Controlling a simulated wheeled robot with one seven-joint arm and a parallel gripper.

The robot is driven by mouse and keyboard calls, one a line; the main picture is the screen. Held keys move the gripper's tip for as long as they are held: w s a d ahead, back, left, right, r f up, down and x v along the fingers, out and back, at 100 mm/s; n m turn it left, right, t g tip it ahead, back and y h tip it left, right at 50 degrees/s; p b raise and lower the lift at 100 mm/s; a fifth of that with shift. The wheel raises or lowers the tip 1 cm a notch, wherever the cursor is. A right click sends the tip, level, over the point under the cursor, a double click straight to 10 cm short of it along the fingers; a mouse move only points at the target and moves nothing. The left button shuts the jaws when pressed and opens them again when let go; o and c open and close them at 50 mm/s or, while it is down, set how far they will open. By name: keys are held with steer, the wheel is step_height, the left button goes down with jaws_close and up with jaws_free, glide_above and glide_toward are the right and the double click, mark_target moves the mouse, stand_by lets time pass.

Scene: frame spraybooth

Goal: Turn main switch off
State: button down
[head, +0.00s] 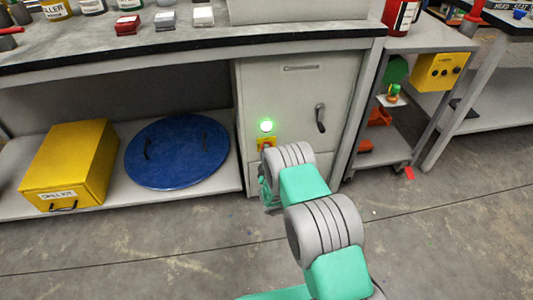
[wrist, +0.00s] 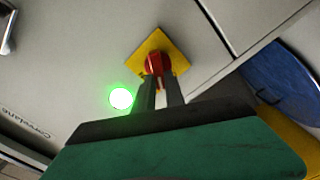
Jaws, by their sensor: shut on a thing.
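The main switch is a red rotary knob (wrist: 156,64) on a yellow square plate (wrist: 176,62), mounted on the grey cabinet front. In the head view the plate (head: 266,142) shows just above my arm, and the knob is mostly hidden there. A green lamp (head: 266,126) above the switch is lit; it also glows in the wrist view (wrist: 120,98). My gripper (wrist: 160,82) is shut on the red knob, with one finger on each side of it. In the head view my arm covers the gripper. The knob's exact angle is hard to tell.
The cabinet door has a dark handle (head: 320,118) right of the switch. A cart (head: 385,150) stands at right. The floor in front is mostly clear.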

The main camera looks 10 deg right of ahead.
steer(key=n, duration=0.5)
steer(key=shift+a+f+n, duration=0.2)
steer(key=shift+f+n, duration=0.15)
steer(key=shift+n, duration=0.05)
stand_by(0.3)
steer(key=c, duration=1.4)
jaws_free()
steer(key=s, duration=0.7)
steer(key=shift+s+b, duration=0.35)
steer(key=shift+s, duration=0.05)
